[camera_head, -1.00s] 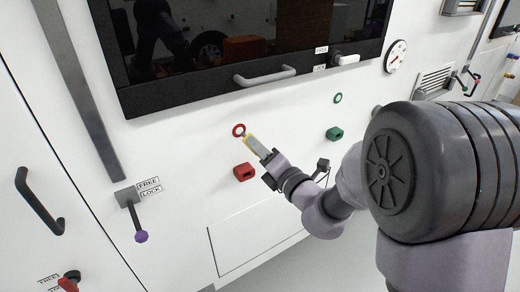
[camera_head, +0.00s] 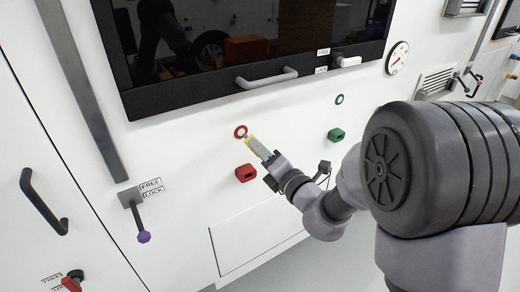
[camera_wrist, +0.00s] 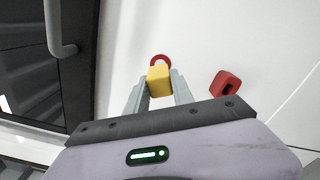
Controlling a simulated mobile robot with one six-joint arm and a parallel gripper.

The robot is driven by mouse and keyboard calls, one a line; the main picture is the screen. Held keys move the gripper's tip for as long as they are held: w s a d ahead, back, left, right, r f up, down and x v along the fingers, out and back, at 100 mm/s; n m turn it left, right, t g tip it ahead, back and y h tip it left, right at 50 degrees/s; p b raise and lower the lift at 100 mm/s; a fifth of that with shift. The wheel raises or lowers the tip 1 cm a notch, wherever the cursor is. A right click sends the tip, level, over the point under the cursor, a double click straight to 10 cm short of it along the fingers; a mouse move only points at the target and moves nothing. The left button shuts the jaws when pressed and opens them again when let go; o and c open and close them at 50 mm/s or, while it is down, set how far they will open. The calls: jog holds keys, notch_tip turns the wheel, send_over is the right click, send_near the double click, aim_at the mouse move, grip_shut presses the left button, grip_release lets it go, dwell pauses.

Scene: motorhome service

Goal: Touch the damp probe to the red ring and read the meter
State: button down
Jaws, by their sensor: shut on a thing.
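The damp probe (camera_head: 257,147), yellow and grey, is held in my gripper (camera_head: 268,157). Its tip points up and left at the red ring (camera_head: 240,131) on the white wall. The tip appears very close to the ring's lower right edge; I cannot tell if it touches. In the wrist view the probe's yellow end (camera_wrist: 159,81) sits between the two grey fingers of my gripper (camera_wrist: 158,92). The red ring (camera_wrist: 160,58) shows just beyond it, its lower part hidden by the probe. No meter reading is legible on the probe.
A red block (camera_head: 246,173) sticks out below the ring. A dark window with a grey handle (camera_head: 266,78) is above. A green ring (camera_head: 339,99), a green block (camera_head: 336,134) and a round gauge (camera_head: 397,57) are to the right. A purple-tipped lever (camera_head: 143,236) is left.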

jog(key=shift+w+a, duration=0.1)
jog(key=shift+w, duration=0.05)
jog(key=shift+w+a+p, duration=0.3)
jog(key=shift+w, duration=0.1)
dwell(1.0)
jog(key=v, duration=0.8)
jog(key=d+f+m+t+h+b, duration=0.1)
jog(key=d+f+m+h+b, duration=0.2)
jog(key=f, duration=1)
jog(key=d+f+m+t+h+b, duration=0.2)
jog(key=d+f+h+b, duration=0.5)
jog(key=f, duration=0.7)
jog(key=d+m+b, duration=0.1)
jog(key=d, duration=0.1)
jog(key=shift+s+d+f+m, duration=0.2)
jog(key=shift+s+d+m, duration=0.1)
jog(key=shift+s+m, duration=0.1)
